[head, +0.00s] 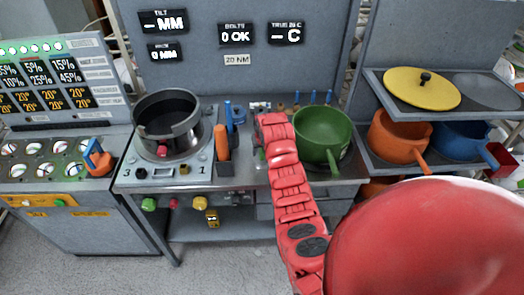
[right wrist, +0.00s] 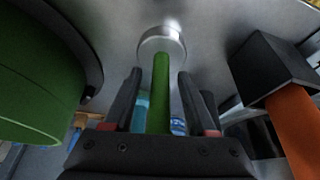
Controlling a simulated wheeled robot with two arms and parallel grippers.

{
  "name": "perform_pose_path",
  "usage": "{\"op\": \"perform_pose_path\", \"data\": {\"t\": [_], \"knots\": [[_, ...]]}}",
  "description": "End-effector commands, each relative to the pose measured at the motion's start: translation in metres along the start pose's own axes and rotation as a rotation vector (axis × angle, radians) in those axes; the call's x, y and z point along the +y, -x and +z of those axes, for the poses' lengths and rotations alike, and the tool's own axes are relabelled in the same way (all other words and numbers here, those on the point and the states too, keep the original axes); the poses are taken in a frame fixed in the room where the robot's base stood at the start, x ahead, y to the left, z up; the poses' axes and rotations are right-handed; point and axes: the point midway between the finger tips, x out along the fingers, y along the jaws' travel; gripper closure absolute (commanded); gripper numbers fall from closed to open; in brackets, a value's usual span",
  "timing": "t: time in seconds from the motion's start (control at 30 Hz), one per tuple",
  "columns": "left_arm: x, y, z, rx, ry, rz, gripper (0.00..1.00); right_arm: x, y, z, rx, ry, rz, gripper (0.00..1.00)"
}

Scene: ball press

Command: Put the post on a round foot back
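In the right wrist view, a green post (right wrist: 160,90) runs to a round silver foot (right wrist: 162,42), with grey surface behind it. I cannot tell whether the foot rests on that surface. My right gripper (right wrist: 160,98) has one dark finger on each side of the post. Gaps show between the post and both fingers, so it is open around the post and not clamped. In the head view my red right arm reaches over the bench, and its hand (head: 270,122) hides most of the post. My left gripper is not in view.
A green pan stands close right of the hand (head: 322,130) and fills the left of the wrist view (right wrist: 40,85). An orange-handled tool (head: 222,142) stands left, beside a steel pot (head: 168,125). Blue pegs line the back. A shelf (head: 440,105) with pans is at right.

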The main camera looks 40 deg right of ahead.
Motion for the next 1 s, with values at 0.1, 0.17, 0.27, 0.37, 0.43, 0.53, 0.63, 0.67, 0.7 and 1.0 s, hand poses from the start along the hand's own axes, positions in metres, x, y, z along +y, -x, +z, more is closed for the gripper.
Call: {"op": "perform_pose_path", "data": {"t": [0.1, 0.17, 0.27, 0.37, 0.43, 0.53, 0.63, 0.67, 0.7, 1.0], "knots": [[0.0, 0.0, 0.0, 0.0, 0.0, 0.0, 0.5, 0.0, 0.0, 0.0, 0.0, 0.0, 0.0, 0.43], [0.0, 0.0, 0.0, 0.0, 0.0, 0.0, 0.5, 0.0, 0.0, 0.0, 0.0, 0.0, 0.0, 0.43], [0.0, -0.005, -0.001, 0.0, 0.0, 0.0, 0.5, 0.0, 0.005, -0.002, 0.0, 0.0, 0.0, 0.43], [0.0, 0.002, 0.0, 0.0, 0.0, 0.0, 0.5, 0.0, 0.009, -0.002, 0.002, 0.0, 0.0, 0.43], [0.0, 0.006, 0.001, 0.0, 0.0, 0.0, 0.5, 0.0, 0.015, -0.002, 0.003, 0.0, -0.001, 0.43], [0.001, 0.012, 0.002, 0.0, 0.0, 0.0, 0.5, 0.0, 0.029, -0.002, 0.006, 0.002, -0.001, 0.43], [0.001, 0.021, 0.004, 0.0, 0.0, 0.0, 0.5, 0.0, 0.049, -0.003, 0.009, 0.0, 0.0, 0.43], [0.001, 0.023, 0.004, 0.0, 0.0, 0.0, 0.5, 0.001, 0.054, -0.002, 0.007, 0.0, 0.0, 0.43], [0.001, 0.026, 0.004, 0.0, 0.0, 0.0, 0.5, 0.001, 0.062, -0.001, 0.006, 0.001, 0.001, 0.43], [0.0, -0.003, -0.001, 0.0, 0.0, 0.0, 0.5, 0.001, 0.12, -0.004, 0.001, 0.0, 0.002, 0.43]]}}
